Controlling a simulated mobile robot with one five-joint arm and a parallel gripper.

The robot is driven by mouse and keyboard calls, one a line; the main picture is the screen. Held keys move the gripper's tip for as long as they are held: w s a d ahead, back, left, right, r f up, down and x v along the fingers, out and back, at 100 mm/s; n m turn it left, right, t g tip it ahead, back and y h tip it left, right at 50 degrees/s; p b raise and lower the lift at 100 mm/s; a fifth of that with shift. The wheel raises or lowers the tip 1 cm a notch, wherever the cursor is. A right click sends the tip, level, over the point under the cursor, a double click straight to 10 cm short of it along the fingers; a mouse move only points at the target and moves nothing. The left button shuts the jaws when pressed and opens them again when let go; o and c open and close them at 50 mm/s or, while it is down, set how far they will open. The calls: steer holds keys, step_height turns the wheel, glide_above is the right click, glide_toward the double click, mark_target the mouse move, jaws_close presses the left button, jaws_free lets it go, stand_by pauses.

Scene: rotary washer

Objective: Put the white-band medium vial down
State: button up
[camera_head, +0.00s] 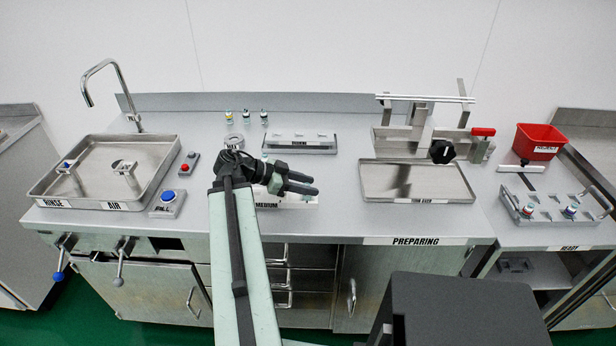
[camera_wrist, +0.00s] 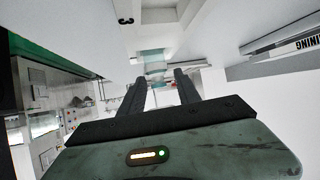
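My gripper (camera_head: 308,184) is over the white MEDIUM rack (camera_head: 306,204) at the middle of the bench front. Its two dark fingers point right, with a narrow gap between them. In the wrist view, a pale teal see-through vial (camera_wrist: 153,66) shows at and just beyond the fingertips (camera_wrist: 160,76). A pale stripe crosses it, but its band is too blurred to be sure of. I cannot tell whether the fingers press on it. In the head view I cannot make out this vial, and my arm and gripper cover part of the rack.
Several small vials (camera_head: 246,117) stand at the bench back. A grey rack (camera_head: 300,142) is behind my gripper. The sink tray (camera_head: 60,185) is left, with a blue button (camera_head: 168,197) beside it. A metal tray (camera_head: 415,195) is right, below the clamp fixture (camera_head: 425,140).

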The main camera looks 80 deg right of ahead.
steer(key=shift+r, duration=0.15)
steer(key=shift+w+a+r+p, duration=0.1)
steer(key=shift+w+r+p, duration=0.15)
steer(key=shift+p, duration=0.15)
steer(key=p+v, duration=0.5)
steer(key=v, duration=0.6)
steer(key=shift+w, duration=0.25)
